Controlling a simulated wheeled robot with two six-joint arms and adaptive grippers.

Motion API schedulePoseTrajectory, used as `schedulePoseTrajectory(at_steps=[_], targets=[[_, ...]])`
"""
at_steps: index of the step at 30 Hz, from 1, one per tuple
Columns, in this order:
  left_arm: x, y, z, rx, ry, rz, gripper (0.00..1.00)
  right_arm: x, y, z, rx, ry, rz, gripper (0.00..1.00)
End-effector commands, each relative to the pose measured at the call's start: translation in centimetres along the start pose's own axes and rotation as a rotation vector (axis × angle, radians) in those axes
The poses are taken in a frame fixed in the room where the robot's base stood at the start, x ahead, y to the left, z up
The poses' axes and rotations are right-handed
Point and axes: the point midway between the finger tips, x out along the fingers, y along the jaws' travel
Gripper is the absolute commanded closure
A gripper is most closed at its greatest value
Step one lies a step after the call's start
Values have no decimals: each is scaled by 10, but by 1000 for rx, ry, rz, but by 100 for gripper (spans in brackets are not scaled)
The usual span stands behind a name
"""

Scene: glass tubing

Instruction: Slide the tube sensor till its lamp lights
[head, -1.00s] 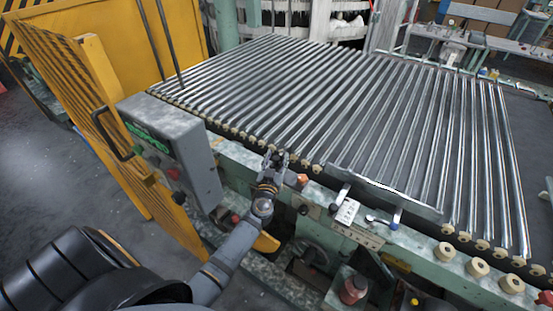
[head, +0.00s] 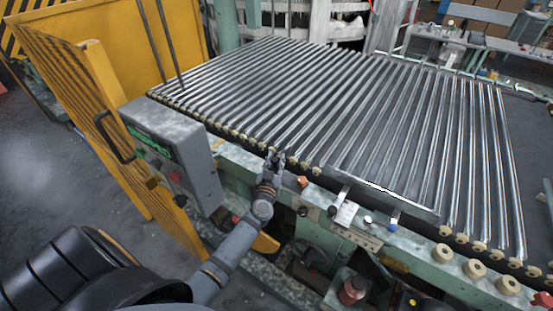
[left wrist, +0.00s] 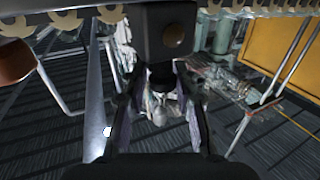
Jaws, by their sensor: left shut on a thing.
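My left gripper (head: 274,160) is at the front edge of the tube bed, left of its middle. It is shut on a small dark block, which I take to be the tube sensor. In the left wrist view the sensor (left wrist: 151,38) is a dark box with a dull brown round disc on its face. The fingers of my left gripper (left wrist: 158,105) stand on either side below it. The disc shows no clear glow; I cannot tell whether it is the lamp. The shiny tubes (head: 330,110) lie side by side across the bed. My right gripper is not in view.
A grey control box (head: 180,150) stands left of my gripper, beside a yellow mesh guard (head: 75,95). Pale rollers (head: 475,268) line the right front.

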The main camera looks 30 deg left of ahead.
Motion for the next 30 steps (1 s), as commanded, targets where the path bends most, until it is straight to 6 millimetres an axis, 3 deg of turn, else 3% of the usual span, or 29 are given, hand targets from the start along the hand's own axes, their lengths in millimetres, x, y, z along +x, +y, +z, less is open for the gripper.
schedulePoseTrajectory(at_steps=[6, 7, 10, 20, 23, 30], targets=[[0, -1, 0, 1, 3, -3, 100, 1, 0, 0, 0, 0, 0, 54], [0, -1, 0, 1, 3, -3, 68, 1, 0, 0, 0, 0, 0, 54], [0, 0, 0, 1, 3, -2, 54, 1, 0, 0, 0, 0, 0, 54], [-3, 0, 0, 1, 1, -1, 54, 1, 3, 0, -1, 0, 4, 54], [-16, 0, 2, 1, -1, 0, 54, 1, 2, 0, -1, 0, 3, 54], [-75, 0, 2, 1, -2, -1, 54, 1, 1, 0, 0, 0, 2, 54]])
